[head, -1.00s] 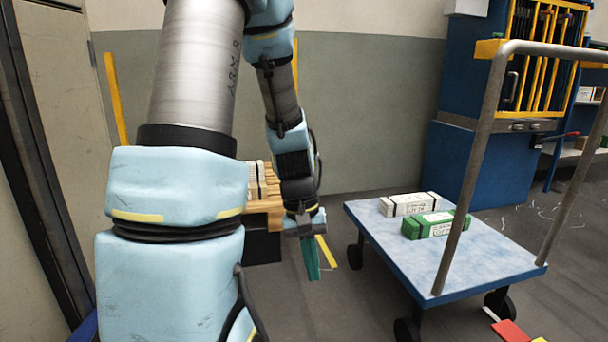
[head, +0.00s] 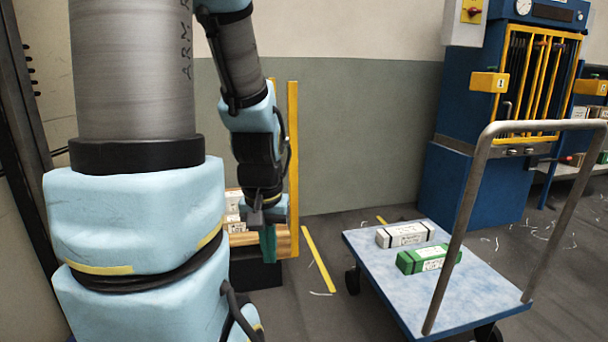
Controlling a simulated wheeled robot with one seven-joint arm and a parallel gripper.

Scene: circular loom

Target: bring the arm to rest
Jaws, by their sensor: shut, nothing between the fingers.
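My arm fills the left of the head view, with pale blue padded covers and grey metal links. The forearm comes down to my gripper (head: 268,250), which points downward. Its teal fingers are together, with nothing between them. It hangs in front of a wooden rack or pallet (head: 285,240) that holds white boxes (head: 233,205); part of this is hidden behind my arm. The gripper is left of the cart and apart from it.
A cart (head: 440,285) with a blue top and a grey push handle (head: 470,210) stands at right. It carries a white box (head: 405,234) and a green box (head: 428,258). A blue machine (head: 470,175) with yellow bars stands behind. A yellow post (head: 293,160) rises behind my gripper.

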